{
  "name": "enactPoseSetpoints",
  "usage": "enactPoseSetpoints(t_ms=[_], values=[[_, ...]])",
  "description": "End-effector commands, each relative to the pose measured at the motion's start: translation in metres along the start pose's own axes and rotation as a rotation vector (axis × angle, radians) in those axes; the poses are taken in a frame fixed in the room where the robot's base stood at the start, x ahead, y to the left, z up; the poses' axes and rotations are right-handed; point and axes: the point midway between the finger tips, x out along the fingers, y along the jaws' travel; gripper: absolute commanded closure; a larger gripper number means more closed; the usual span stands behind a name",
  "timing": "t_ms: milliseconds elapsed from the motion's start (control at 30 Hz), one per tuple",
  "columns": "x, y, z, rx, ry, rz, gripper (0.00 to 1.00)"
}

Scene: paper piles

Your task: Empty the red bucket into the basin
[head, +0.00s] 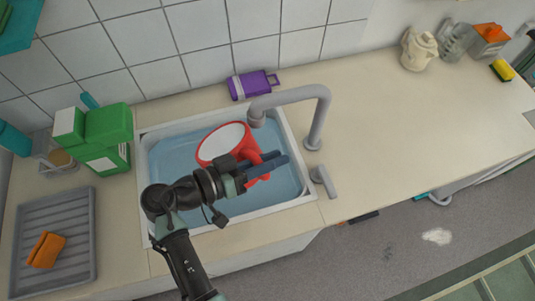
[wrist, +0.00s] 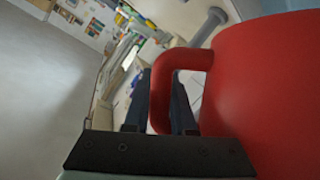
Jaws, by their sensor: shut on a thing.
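The red bucket (head: 247,141) is over the blue-floored basin (head: 287,197) in the head view, with its pale inside turned toward the camera. Whether it touches the basin floor and what is in it I cannot tell. My gripper (head: 275,166) is at the bucket's near right side, partly covering it. In the wrist view the bucket (wrist: 265,95) fills the right side, and its handle (wrist: 187,58) passes between my fingers (wrist: 160,105). My gripper is shut on that handle.
A grey tap (head: 318,112) arches over the basin's right side. A purple bottle (head: 252,84) lies behind the basin. The counter (head: 400,120) at right is mostly clear.

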Motion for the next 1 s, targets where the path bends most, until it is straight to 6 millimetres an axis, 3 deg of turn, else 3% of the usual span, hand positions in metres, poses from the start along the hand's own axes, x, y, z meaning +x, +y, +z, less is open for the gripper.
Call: enactPoseSetpoints(t_ms=[333,667,1000], values=[[0.002,-0.003,0.001,0.032,-0.004,-0.017,1.0],[0.013,-0.017,0.03,0.234,-0.041,-0.119,1.0],[0.01,-0.012,0.02,0.215,-0.037,-0.11,1.0]])
